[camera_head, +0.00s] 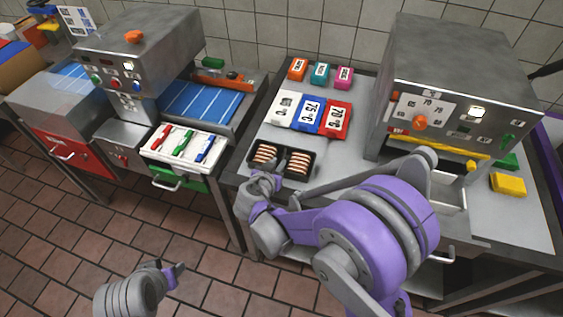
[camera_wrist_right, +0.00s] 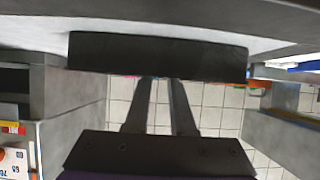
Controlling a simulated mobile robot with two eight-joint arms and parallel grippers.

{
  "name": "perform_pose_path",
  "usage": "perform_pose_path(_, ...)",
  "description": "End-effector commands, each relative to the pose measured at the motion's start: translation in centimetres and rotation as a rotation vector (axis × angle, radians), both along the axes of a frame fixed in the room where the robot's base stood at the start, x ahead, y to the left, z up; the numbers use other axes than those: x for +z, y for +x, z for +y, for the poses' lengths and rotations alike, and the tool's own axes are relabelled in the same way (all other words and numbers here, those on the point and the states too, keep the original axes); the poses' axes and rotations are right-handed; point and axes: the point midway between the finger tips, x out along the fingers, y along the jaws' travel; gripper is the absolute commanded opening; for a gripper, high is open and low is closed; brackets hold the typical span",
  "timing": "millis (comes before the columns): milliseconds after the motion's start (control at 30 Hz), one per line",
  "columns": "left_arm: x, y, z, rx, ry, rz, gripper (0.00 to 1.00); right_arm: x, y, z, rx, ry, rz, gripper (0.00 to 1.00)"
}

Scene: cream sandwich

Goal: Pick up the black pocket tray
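The black pocket tray (camera_head: 281,174) lies at the front left edge of the right steel worktop. Its two pockets hold brown and cream striped pieces. My right gripper (camera_head: 262,184) is at the tray's front left corner. In the right wrist view, a dark bar (camera_wrist_right: 158,57), apparently the tray's side, crosses in front of my right fingers (camera_wrist_right: 160,88). A narrow gap shows between the fingers, but their tips are hidden, so I cannot tell whether they grip it. My left gripper (camera_head: 174,275) is low over the floor, away from the tray; its opening is unclear.
White, blue and red cards (camera_head: 312,116) lie behind the tray, with orange, teal and pink blocks (camera_head: 321,74) further back. A steel machine (camera_head: 452,80) stands right, with a yellow block (camera_head: 508,184) beside it. A white panel with coloured handles (camera_head: 184,146) is left.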

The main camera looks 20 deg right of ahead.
Motion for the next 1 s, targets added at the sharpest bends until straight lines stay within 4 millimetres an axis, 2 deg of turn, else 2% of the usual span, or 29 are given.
perform_pose_path(100, 0.4, 0.2, 0.0, 0.0, 0.0, -0.003, 0.5, -0.8, 1.5, -1.3, -0.004, 0.001, -0.001, 0.23)
perform_pose_path(233, 0.5, 0.2, 0.0, 0.0, 0.0, -0.003, 0.5, -1.6, 2.6, -2.0, -0.003, 0.001, 0.0, 0.23)
perform_pose_path(533, 0.5, 0.2, 0.0, 0.0, 0.0, -0.003, 0.5, -1.9, 2.9, -2.3, -0.001, 0.0, 0.0, 0.23)
perform_pose_path(667, 0.5, 0.2, 0.0, 0.0, 0.0, -0.003, 0.5, -1.9, 2.9, -2.2, -0.001, 0.0, 0.0, 0.01)
perform_pose_path(1000, 0.5, 0.2, 0.0, 0.0, 0.0, -0.003, 0.5, -1.9, 2.9, -2.2, -0.001, 0.0, 0.0, 0.0)
